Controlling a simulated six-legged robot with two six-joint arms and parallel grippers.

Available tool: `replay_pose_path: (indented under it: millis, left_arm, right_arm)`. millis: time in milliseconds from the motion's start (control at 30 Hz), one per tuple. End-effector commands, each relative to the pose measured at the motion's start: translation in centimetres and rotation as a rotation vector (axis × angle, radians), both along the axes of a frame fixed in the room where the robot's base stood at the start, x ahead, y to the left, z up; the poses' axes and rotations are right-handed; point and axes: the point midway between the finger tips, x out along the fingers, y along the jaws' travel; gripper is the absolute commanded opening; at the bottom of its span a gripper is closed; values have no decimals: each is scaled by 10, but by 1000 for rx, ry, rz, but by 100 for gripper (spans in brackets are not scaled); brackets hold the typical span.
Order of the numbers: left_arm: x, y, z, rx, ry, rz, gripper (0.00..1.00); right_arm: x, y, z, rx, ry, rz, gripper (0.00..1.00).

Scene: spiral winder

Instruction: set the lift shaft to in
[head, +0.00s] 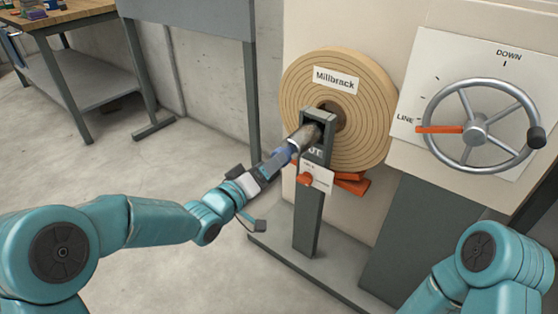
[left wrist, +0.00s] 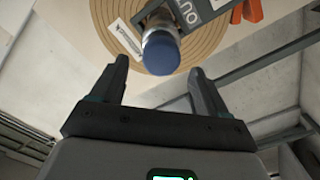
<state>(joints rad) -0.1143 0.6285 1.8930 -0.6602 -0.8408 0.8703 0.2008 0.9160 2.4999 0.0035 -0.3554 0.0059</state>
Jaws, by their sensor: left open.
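The lift shaft is a metal rod (head: 305,136) with a blue end cap (left wrist: 161,54), sticking out toward me through the grey post (head: 310,212). The post carries letters that read OUT in the left wrist view (left wrist: 192,14). My left gripper (head: 275,163) is at the capped end of the shaft. In the left wrist view its two fingers (left wrist: 158,74) stand apart, and the cap sits between and just beyond the fingertips, with no finger seen touching it. The far end of the shaft is hidden by the post and roll. My right gripper is out of view.
A large tan roll labelled Millbrack (head: 358,120) stands behind the post. A small white card with an orange pointer (head: 306,179) is on the post, with orange wedges (head: 351,184) beside it. A handwheel (head: 474,134) is at right. A workbench (head: 70,20) stands at back left.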

Motion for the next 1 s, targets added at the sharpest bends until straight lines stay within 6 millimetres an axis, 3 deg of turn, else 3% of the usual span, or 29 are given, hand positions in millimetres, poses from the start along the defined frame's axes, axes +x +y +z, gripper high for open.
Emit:
replay_pose_path:
  millis: [233, 633, 667, 867, 1000]
  left_arm:
    - [32, -23, -1, 0, 0, 0, 75]
    - [39, -27, 0, 0, 2, 1, 75]
    - [39, -27, 0, 0, 2, 1, 68]
    - [39, -27, 0, 0, 1, 1, 3]
    - [39, -28, 0, 0, 1, 1, 0]
  right_arm:
    - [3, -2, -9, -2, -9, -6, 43]
    - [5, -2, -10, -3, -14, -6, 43]
    - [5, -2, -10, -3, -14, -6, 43]
    - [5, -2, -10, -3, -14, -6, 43]
    - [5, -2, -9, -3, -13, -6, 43]
